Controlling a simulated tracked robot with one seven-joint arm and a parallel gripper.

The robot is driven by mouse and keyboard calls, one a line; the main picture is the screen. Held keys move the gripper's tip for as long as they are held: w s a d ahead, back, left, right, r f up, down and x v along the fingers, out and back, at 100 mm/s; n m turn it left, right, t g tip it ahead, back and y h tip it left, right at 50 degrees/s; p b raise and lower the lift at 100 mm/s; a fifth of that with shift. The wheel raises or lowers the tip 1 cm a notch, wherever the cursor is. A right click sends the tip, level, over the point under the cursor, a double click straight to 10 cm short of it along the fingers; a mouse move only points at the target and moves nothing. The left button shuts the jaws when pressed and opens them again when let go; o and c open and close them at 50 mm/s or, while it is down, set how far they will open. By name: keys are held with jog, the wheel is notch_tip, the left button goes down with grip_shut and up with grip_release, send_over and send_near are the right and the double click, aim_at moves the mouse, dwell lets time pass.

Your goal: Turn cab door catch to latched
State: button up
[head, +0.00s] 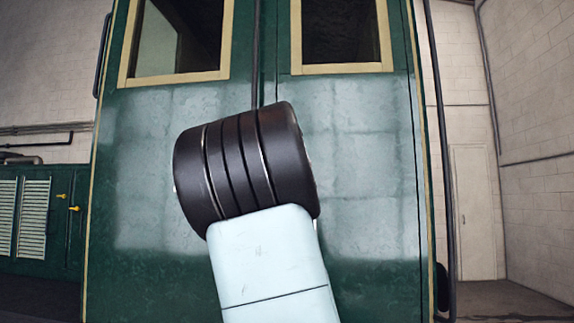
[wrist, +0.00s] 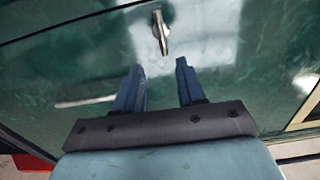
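The cab door catch (wrist: 161,34) is a small metal lever on the green panel, at the top middle of the wrist view. It hangs from a round pivot, and its narrow end points down in the picture toward my gripper. My gripper (wrist: 160,66) has two blue fingers spread apart with nothing between them. The catch's end lies just beyond the gap between the fingertips, apart from both as far as I can tell. In the head view the green cab door panel (head: 355,150) fills the middle, and my arm hides the catch and my gripper.
Two cream-framed windows (head: 228,40) sit above the panel. A dark vertical rail (head: 440,150) runs along the cab's right edge. A green cabinet with louvres (head: 62,218) stands at left. A pale bar or streak (wrist: 85,101) shows beside the left finger.

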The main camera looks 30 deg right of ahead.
jog(key=shift+v, duration=1.45)
jog(key=d+f+n+g+y, duration=0.2)
jog(key=d+f+y, duration=0.1)
jog(key=f, duration=0.9)
jog(key=d+f+n+g+y, duration=0.2)
jog(key=f, duration=1)
jog(key=s+a+f+n+g+y, duration=0.2)
jog(key=s+a+f+n+y, duration=0.3)
jog(key=f, duration=0.4)
jog(key=s+a+f+n+g, duration=0.1)
jog(key=s+a+f+n, duration=0.2)
jog(key=s+a+n, duration=0.5)
jog(key=s+a+f+n+g, duration=0.1)
jog(key=s+a+f+n, duration=0.3)
jog(key=s+a+n, duration=0.4)
jog(key=s+a, duration=0.4)
jog(key=s, duration=0.3)
jog(key=s+a, duration=0.3)
jog(key=s, duration=0.5)
jog(key=shift+s+a+n+g+y, duration=0.3)
jog(key=shift+s+a+g+y, duration=0.05)
jog(key=shift+a+g+y, duration=0.05)
